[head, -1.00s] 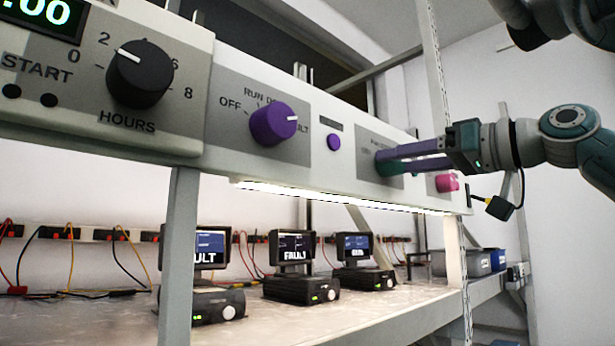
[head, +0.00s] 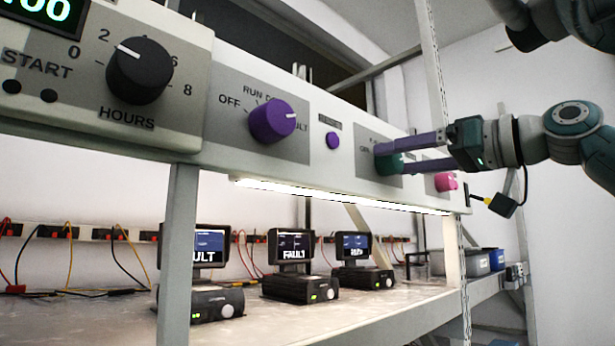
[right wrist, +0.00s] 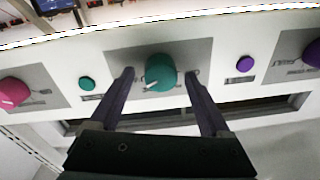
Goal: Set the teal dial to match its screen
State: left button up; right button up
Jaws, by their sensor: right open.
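The teal dial (right wrist: 160,73) sits on a grey plate on the white panel, with a white pointer mark on its lower left in the right wrist view. In the head view the dial (head: 390,161) is partly covered by my gripper. My right gripper (right wrist: 159,74) is open, with one purple finger on each side of the dial and a gap showing on both sides. It also shows in the head view (head: 381,158). Small monitors stand below the panel; two read FAULT, and the farthest screen (head: 353,246) is too small to read. My left gripper is not in view.
A purple dial (head: 272,121) and a black HOURS dial (head: 139,71) lie to the left on the panel, a pink knob (head: 445,182) to the right. A teal button (right wrist: 86,83) and a purple button (right wrist: 245,64) flank the teal dial. A light strip (head: 340,197) runs under the panel.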

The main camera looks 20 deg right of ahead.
jog(key=b+v, duration=0.6)
jog(key=v, duration=0.3)
jog(key=shift+s+b, duration=0.25)
jog(key=shift+b, duration=0.15)
jog(key=shift+f, duration=0.1)
